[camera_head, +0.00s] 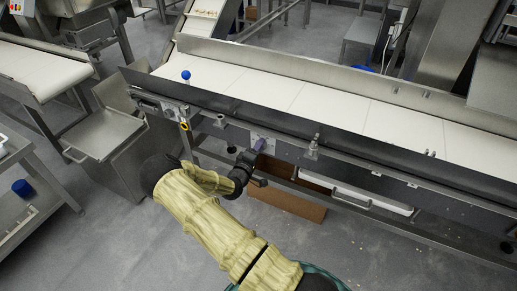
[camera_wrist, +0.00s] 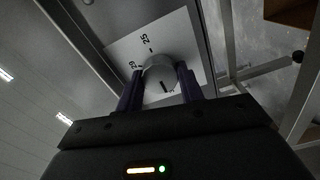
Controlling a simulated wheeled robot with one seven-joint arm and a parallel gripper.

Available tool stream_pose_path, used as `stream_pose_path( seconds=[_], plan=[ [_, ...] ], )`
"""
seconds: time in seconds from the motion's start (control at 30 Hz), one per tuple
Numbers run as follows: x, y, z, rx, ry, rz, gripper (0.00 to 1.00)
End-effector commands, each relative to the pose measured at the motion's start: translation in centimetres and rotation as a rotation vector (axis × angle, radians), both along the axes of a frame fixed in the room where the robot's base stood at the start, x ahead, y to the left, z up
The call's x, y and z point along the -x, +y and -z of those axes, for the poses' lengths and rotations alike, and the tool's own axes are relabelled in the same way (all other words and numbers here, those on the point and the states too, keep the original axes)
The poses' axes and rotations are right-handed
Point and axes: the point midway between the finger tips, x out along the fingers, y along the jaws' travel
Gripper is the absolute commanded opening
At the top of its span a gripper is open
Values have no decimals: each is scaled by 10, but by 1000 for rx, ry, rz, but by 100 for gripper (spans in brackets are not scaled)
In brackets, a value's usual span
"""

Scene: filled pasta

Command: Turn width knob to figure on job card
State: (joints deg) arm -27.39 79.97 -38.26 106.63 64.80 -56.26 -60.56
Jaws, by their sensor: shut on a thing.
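The width knob (camera_wrist: 160,76) is a round pale grey knob on a white dial plate (camera_wrist: 178,34) in the wrist view. The plate bears black figures; "25" and "20" show, and another mark by the knob is partly hidden by it. My gripper (camera_wrist: 159,86) is shut on the knob, with one dark finger on each side. In the head view, my gripper (camera_head: 257,163) is at the front side of the conveyor (camera_head: 330,105); the knob is too small to make out there. I cannot make out a job card in either view.
A brown box (camera_head: 290,200) and a white tray (camera_head: 370,200) are below the conveyor. A steel cabinet (camera_head: 110,135) stands at left. Grey floor is open in front.

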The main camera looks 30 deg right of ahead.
Motion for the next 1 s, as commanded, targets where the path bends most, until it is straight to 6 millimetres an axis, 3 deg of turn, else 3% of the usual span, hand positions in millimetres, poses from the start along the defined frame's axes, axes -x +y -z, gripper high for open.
stream_pose_path(
  seconds=[0.47,0.5,0.6,1.0],
  plan=[
    [0,2,2,10,20,-3,15],
    [0,2,2,10,20,-3,43],
    [0,1,2,10,19,-3,59],
    [4,6,0,10,16,-1,59]
  ],
)
